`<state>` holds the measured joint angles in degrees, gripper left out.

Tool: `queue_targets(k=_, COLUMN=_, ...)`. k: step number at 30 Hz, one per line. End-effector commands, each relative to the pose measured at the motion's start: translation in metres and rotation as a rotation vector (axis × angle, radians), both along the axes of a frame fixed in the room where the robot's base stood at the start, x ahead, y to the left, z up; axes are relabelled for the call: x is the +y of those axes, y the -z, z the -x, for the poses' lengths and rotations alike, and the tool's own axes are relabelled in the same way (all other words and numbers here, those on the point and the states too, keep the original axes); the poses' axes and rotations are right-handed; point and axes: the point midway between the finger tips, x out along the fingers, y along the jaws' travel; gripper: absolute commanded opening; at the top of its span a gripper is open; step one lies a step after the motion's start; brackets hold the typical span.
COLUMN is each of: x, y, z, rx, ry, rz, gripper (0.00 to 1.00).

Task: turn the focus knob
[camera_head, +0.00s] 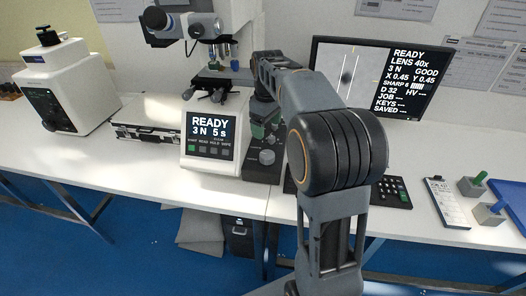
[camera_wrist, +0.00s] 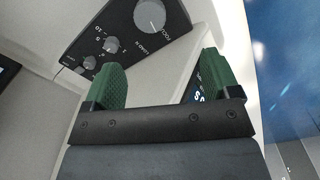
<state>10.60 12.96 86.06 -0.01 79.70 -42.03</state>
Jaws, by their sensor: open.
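The focus knob is the large grey round knob (camera_wrist: 149,14) at the top of the wrist view, on a dark control panel (camera_wrist: 131,32). The lettering beside it is rotated and hard to read. In the head view a large grey knob (camera_head: 267,157) shows at the front of this panel, right of the tester's screen. My gripper (camera_wrist: 160,72) is open, with its two green fingers apart and nothing between them. The knob is beyond the fingertips in the wrist view, and I see no contact. In the head view my gripper (camera_head: 261,125) is just behind the knob, partly hidden by my arm.
The tester's READY screen (camera_head: 210,126) stands left of the panel. A monitor (camera_head: 372,75), a keypad (camera_head: 393,191) and a clipboard (camera_head: 447,203) are to the right. The white bench's front left (camera_head: 110,170) is clear.

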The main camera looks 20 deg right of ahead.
Motion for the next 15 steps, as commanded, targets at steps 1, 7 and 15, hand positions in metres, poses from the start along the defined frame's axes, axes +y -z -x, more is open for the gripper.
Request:
queue_targets(k=1, x=-0.005, y=0.005, z=-0.005, rx=0.008, ry=-0.01, rz=-0.001, gripper=0.82)
queue_targets(k=7, x=-0.017, y=0.02, z=-0.012, rx=0.024, ry=-0.028, rz=-0.005, gripper=0.82)
queue_targets(k=15, x=-0.022, y=0.069, z=-0.01, rx=0.027, ry=-0.019, rz=-0.005, gripper=0.82)
